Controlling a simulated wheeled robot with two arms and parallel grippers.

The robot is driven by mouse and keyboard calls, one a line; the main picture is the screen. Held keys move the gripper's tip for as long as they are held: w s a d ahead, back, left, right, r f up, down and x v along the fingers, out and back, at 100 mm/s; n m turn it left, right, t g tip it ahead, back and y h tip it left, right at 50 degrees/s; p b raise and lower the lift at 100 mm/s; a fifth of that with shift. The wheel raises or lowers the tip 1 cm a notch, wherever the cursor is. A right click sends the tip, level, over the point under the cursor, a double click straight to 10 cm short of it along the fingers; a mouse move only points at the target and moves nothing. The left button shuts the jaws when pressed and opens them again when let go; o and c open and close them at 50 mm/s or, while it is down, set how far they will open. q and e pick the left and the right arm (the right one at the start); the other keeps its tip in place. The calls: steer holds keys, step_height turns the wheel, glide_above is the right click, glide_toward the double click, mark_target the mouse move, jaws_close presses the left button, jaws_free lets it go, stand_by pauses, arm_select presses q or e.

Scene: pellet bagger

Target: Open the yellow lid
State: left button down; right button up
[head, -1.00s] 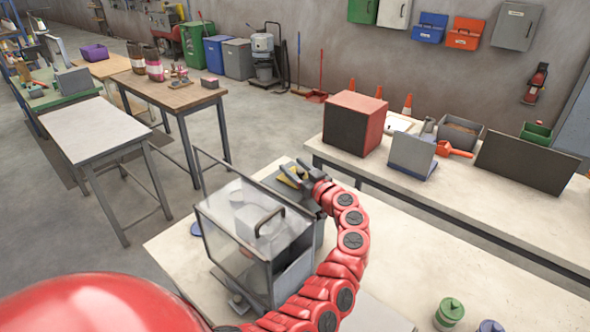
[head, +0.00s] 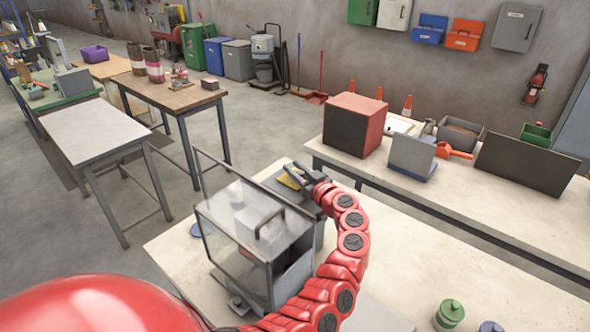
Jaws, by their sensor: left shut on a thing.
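The yellow lid (head: 289,181) shows as a small yellow patch on top of the grey machine, behind the clear-walled box. My left gripper (head: 297,173) reaches it from the right, with its dark fingers closed at the lid's edge. The fingers hide part of the lid, and the exact grip is small in view. The lid looks low against the machine top; I cannot tell its exact angle. My right gripper is not in view.
The clear-walled box (head: 252,235) with a dark handle stands just in front of the lid, beside my arm. Green (head: 449,313) and purple jars stand at the bottom right. The bench top (head: 430,260) right of my arm is mostly clear.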

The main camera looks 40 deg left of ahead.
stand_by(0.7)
arm_select(q)
steer(key=shift+d+p, duration=0.35)
steer(key=d+p, duration=0.1)
steer(key=d, duration=0.1)
steer(key=d+p, duration=0.1)
steer(key=d, duration=0.3)
steer(key=shift+s+d+p, duration=0.15)
steer(key=shift+s+p, duration=0.1)
steer(key=shift+p, duration=0.15)
steer(key=shift+d, duration=0.2)
steer(key=shift+f, duration=0.15)
steer(key=c, duration=0.6)
jaws_free()
steer(key=shift+a, duration=0.1)
